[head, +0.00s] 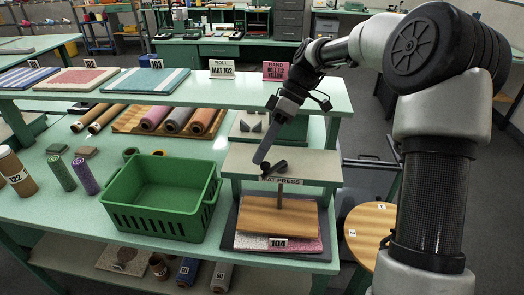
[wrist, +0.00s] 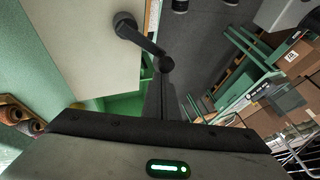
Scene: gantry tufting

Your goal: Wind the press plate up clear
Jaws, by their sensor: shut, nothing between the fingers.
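The mat press (head: 312,165) stands on the right part of the green bench, with a pale top and a "MAT PRESS" label. On its top is a dark crank (head: 272,168), which also shows in the wrist view (wrist: 145,42) as an arm with round ends. Under the top, a spindle leads down to the wooden press plate (head: 300,214). The plate lies over a pink mat (head: 313,246) labelled 104; whether it touches the mat I cannot tell. My gripper (head: 259,158) is shut and empty, its tips beside the crank; contact is unclear. It also shows in the wrist view (wrist: 165,85).
A green crate (head: 157,216) stands left of the press. A shelf (head: 205,95) with mats and sign cards runs behind. A round wooden stool (head: 373,235) is at right. Rolls (head: 83,176) stand on the bench at left.

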